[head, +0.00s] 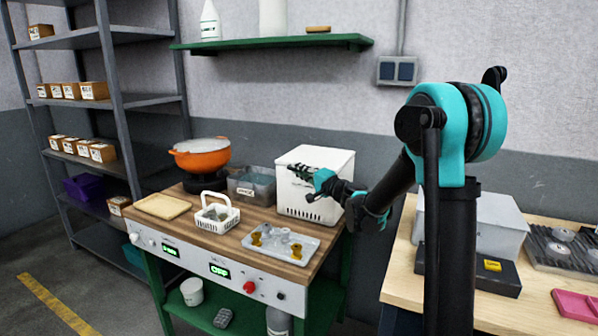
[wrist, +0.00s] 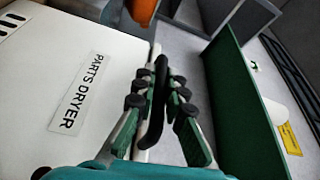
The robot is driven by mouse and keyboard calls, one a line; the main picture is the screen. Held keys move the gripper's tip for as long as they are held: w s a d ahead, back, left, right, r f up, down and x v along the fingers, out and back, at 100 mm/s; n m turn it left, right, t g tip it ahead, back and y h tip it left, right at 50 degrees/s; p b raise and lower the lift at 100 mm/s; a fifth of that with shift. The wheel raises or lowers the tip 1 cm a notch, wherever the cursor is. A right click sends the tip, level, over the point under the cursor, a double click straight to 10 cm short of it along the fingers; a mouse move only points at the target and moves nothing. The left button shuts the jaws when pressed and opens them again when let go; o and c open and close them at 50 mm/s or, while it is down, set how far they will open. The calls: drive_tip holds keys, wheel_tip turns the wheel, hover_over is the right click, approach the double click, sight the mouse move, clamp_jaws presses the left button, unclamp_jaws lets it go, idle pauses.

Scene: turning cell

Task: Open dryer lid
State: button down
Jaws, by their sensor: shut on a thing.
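The parts dryer (head: 330,165) is a white box at the back right of the wooden-topped bench. Its label reads PARTS DRYER in the wrist view (wrist: 77,93). Its lid (head: 318,153) looks down and level in the head view. My gripper (head: 300,172) is in front of the dryer's upper front. In the wrist view my gripper (wrist: 160,88) has its green-and-black fingers shut on a black handle (wrist: 160,72) at the edge of the white box. The handle is hidden by my gripper in the head view.
An orange pot (head: 201,156), a grey bin (head: 252,187), a white basket (head: 217,217) and a tray of parts (head: 281,244) share the bench. A green wall shelf (head: 270,45) hangs above the dryer. Another bench (head: 400,258) stands at the right.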

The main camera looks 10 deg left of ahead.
idle(0.4)
drive_tip(key=shift+r, duration=0.55)
drive_tip(key=w+d+r+m+g+h, duration=0.15)
drive_tip(key=w+r+m, duration=0.3)
drive_tip(key=r, duration=0.65)
drive_tip(key=w+d+r+m+g+h, duration=0.1)
drive_tip(key=w+d+r+m+g, duration=0.2)
drive_tip(key=w+r, duration=0.5)
drive_tip(key=w+d+r+m+g, duration=0.1)
drive_tip(key=w+d+r+m, duration=0.2)
drive_tip(key=w+r, duration=0.3)
drive_tip(key=shift+w+r+m+y, duration=0.35)
drive_tip(key=shift+w+r+m, duration=0.05)
drive_tip(key=shift+w+m, duration=0.5)
drive_tip(key=shift+w, duration=0.1)
